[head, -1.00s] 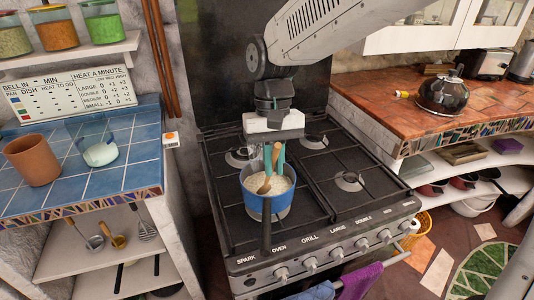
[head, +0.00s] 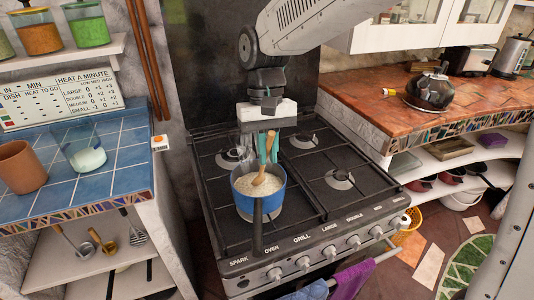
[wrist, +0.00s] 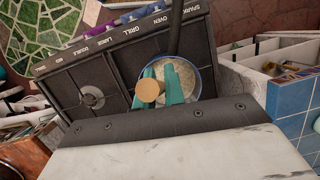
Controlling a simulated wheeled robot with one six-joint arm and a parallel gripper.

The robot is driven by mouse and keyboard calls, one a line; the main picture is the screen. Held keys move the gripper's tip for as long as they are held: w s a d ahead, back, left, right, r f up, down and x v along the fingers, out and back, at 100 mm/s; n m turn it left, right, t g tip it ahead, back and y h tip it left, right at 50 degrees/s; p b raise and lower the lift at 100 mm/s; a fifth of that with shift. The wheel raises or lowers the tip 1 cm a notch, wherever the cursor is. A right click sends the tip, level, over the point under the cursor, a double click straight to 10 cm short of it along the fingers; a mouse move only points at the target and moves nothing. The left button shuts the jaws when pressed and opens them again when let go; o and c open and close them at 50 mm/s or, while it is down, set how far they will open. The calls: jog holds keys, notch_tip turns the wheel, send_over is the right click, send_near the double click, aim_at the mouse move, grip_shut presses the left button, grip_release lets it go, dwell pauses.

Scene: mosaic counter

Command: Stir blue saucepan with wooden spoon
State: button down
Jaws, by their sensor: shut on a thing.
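The blue saucepan (head: 270,201) sits on the front left burner of the stove, its dark handle pointing to the front. It holds a pale, grainy content and also shows in the wrist view (wrist: 201,72). The wooden spoon (head: 262,184) stands tilted in the pan, its lower end in the content. My gripper (head: 268,150) is above the pan with its teal fingers pointing down, shut on the spoon. In the wrist view the spoon's round end (wrist: 149,90) shows between the teal fingers. The spoon's upper part is partly hidden by the fingers in the head view.
The black stove (head: 345,203) has free burners to the right and behind. A blue tiled counter (head: 115,150) with a terracotta pot (head: 20,167) and a glass jar (head: 84,153) is at left. A kettle (head: 431,91) stands on the right counter.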

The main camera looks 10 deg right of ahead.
notch_tip(320, 180, up, 11)
jog(key=s, duration=0.2)
jog(key=shift+s+d, duration=0.35)
jog(key=shift+d, duration=0.05)
dwell(0.6)
jog(key=shift+f, duration=0.1)
dwell(0.6)
